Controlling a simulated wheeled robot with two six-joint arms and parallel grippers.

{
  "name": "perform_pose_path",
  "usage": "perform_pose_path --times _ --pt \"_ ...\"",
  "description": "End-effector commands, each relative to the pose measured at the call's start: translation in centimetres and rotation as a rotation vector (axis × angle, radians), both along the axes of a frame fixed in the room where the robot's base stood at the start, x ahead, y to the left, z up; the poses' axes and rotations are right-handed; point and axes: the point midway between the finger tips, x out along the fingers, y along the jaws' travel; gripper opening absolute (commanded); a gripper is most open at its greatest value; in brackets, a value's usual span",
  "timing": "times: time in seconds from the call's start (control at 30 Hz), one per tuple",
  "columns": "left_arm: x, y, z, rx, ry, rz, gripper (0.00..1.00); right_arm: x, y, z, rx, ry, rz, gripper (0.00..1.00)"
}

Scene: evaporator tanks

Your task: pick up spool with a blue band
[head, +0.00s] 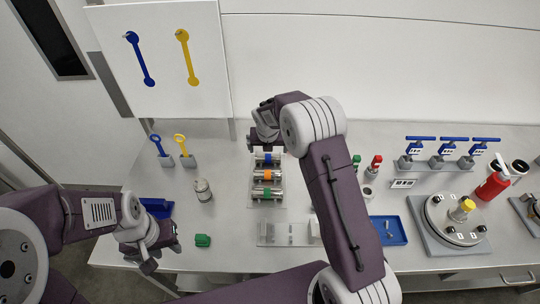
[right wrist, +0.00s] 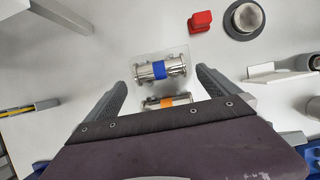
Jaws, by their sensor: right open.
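The spool with a blue band (head: 268,158) is a shiny metal cylinder lying on its side, farthest back of three in a rack. My right gripper (head: 266,142) is above and behind it in the head view. In the right wrist view the blue band spool (right wrist: 160,69) appears between the tips of the open right gripper (right wrist: 169,70), with nothing gripped. The orange-band spool (head: 266,175) lies just in front of it, and the green-band spool (head: 266,192) in front of that. My left gripper (head: 155,252) is open and empty over the table's front left.
A small metal jar (head: 202,190) stands left of the rack. A red-topped piece (head: 376,162) and a green-topped piece stand to the right. A blue tray (head: 388,230) and a round flanged tank lid (head: 455,220) are farther right.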

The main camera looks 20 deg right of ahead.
Motion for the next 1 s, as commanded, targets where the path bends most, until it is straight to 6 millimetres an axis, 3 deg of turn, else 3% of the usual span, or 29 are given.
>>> perform_pose_path --times 0.13,0.37,0.6,0.87,1.0 --pt "0.0 0.0 0.5 0.0 0.0 0.0 0.36 0.7 -0.3 -2.1 0.0 0.004 -0.002 1.0" --pt "0.0 0.0 0.8 0.0 0.0 0.0 0.36 1.2 -0.4 -3.4 0.001 0.003 -0.003 1.0" --pt "0.0 0.0 1.6 0.0 0.0 0.0 0.36 2.5 -0.6 -7.2 0.001 0.003 -0.003 1.0" --pt "0.0 0.0 1.5 0.0 0.0 0.0 0.36 2.7 -0.6 -7.6 0.001 0.0 -0.003 1.0" --pt "0.0 0.0 1.5 0.0 0.0 0.0 0.36 2.7 -0.6 -7.6 0.001 0.0 -0.003 0.61"
